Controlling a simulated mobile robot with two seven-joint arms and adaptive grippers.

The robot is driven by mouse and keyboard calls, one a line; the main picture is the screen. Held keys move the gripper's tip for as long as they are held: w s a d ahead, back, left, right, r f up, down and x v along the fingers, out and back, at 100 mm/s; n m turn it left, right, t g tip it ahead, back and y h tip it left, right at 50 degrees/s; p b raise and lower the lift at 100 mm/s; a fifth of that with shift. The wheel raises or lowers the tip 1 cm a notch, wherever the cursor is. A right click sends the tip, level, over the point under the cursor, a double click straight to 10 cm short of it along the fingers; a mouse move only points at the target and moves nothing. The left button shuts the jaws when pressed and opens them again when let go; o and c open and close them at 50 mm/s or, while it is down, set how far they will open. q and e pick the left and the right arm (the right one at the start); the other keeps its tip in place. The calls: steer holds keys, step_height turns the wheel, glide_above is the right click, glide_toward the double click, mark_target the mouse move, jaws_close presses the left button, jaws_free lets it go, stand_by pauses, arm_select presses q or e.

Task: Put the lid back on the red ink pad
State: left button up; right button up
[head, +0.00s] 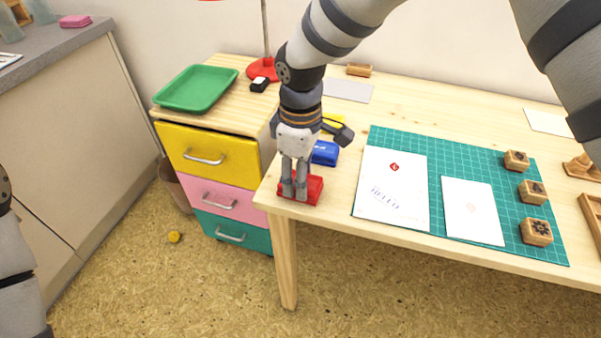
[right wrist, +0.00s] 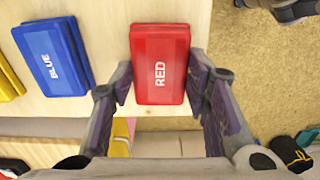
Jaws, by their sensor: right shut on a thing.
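The red ink pad (head: 315,190) is at the near left corner of the wooden table, with its red lid (right wrist: 160,55) on top, marked RED. My right gripper (head: 294,190) points down and is shut on the red lid, one finger on each side, as the right wrist view (right wrist: 160,88) also shows. The lid looks level and lined up with the pad. The seam between lid and pad is hidden, so I cannot tell whether they touch all round. My left gripper is out of view; only part of my left arm shows at the left edge.
A blue ink pad (head: 325,153) lies just behind the red one, with a yellow one (head: 334,121) beyond. A green mat (head: 436,178) with paper cards and wooden stamps (head: 536,232) lies to the right. A drawer unit (head: 210,165) stands left of the table.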

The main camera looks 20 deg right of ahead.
stand_by(0.3)
steer(key=o, duration=0.9)
steer(key=shift+o, duration=0.6)
steer(key=o, duration=0.3)
steer(key=shift+r+p, duration=0.6)
steer(key=shift+r, duration=2.9)
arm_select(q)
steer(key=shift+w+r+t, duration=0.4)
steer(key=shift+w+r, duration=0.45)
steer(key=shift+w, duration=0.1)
arm_select(e)
steer(key=shift+c, duration=0.6)
